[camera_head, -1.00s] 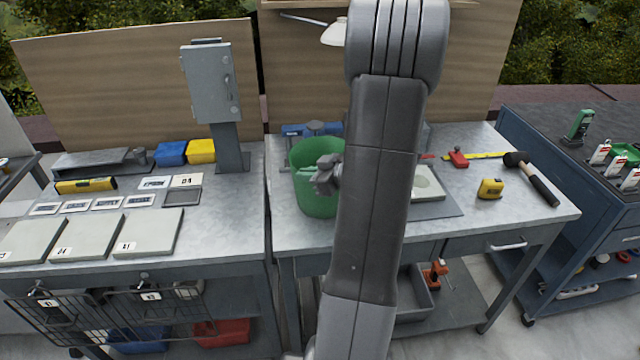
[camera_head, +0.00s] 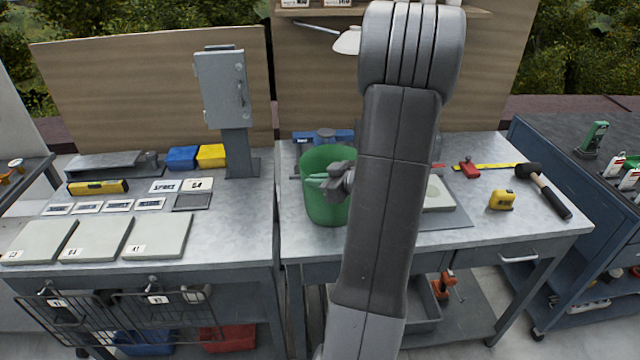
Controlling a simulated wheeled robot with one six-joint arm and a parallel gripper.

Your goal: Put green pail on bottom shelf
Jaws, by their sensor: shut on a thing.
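The green pail (camera_head: 321,213) stands upright on, or just above, the top of the right metal workbench, near its left end; a gap beneath it cannot be told. My gripper (camera_head: 320,183) is shut on the pail at its upper part; the exact grip is small and hard to make out. My arm hides the pail's right side. The bottom shelf (camera_head: 462,318) shows under the right workbench, partly hidden by my arm.
A grey tray (camera_head: 426,312) and an orange tool (camera_head: 447,287) are on the bottom shelf. A blue vise (camera_head: 322,137) is behind the pail. A yellow tape measure (camera_head: 502,200) and a hammer (camera_head: 545,192) lie to the right. A wire basket (camera_head: 120,318) hangs under the left bench.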

